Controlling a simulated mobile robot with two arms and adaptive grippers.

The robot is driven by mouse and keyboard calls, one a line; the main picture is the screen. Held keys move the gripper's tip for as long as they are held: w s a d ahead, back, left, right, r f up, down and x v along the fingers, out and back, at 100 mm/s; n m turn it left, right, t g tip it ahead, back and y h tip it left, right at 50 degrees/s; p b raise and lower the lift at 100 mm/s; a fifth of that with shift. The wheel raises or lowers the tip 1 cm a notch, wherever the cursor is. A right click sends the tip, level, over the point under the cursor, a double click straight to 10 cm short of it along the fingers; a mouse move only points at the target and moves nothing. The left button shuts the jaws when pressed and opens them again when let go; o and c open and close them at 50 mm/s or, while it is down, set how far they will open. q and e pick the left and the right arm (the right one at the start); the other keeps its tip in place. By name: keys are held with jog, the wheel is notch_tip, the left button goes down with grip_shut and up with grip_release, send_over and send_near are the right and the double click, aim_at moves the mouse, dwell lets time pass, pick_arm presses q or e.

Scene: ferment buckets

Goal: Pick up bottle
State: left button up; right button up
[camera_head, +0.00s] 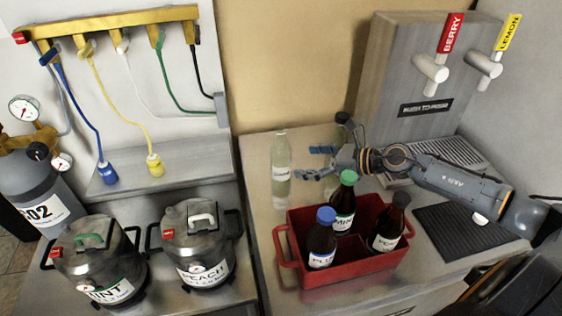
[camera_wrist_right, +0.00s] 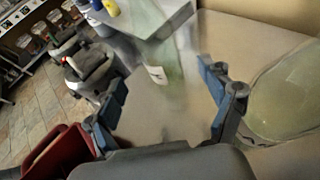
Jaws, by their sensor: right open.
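A clear, pale green bottle (camera_head: 281,172) with a small white label stands upright on the metal counter, left of my right gripper (camera_head: 312,161). The gripper is open and empty, its fingers pointing left toward the bottle with a gap between. In the right wrist view the bottle (camera_wrist_right: 172,68) appears blurred, beyond and between the open fingertips (camera_wrist_right: 165,88). Three dark bottles stand in a red crate (camera_head: 283,258): one with a blue cap (camera_head: 322,240), one with a green cap (camera_head: 344,205) and one with a black cap (camera_head: 389,225). My left gripper is not in view.
A dispenser (camera_head: 420,75) with BERRY and LEMON taps stands behind my right arm. A dark-topped item (camera_head: 343,118) stands behind the gripper. Two metal kegs (camera_head: 100,262) (camera_head: 198,245) stand at the left. A dark mat (camera_head: 460,236) lies at the right.

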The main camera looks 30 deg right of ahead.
aim_at(281, 159)
jog(key=p+x, duration=0.3)
jog(key=x, duration=0.5)
jog(key=shift+w+a+r, duration=0.1)
jog(key=shift+w+a, duration=0.05)
jog(key=shift+w, duration=0.05)
jog(key=shift+w+a+f, duration=0.1)
jog(key=shift+w+f, duration=0.1)
jog(key=c, duration=1.4)
jog(key=shift+c, duration=0.2)
jog(key=shift+r, duration=0.15)
